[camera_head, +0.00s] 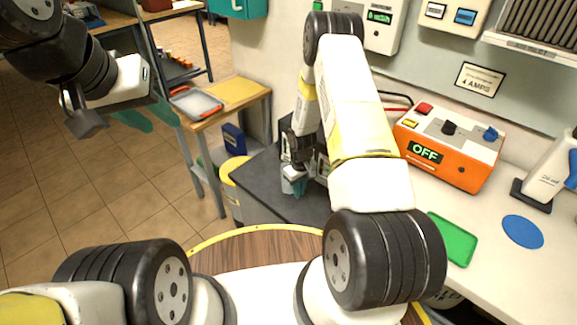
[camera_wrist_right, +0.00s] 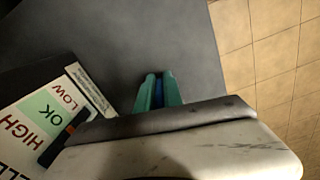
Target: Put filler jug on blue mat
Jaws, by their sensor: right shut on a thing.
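A white container with a blue part (camera_head: 552,168), which looks like the filler jug, stands on a black base at the right edge, partly cut off. The round blue mat (camera_head: 522,231) lies bare on the pale counter, just in front of it. My right gripper (camera_head: 299,187) is low over the dark grey surface, far left of the mat. In the right wrist view, its green fingers (camera_wrist_right: 158,92) are shut on a narrow blue thing (camera_wrist_right: 159,93), mostly hidden between them. My left gripper (camera_head: 147,118) hangs over the floor at upper left, empty, its teal fingers apart.
An orange box reading OFF (camera_head: 450,147) and a green tray (camera_head: 453,239) are on the counter, between my right arm and the mat. A HIGH/OK/LOW card (camera_wrist_right: 45,115) is beside my right gripper. A small wooden table (camera_head: 238,92) stands at left.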

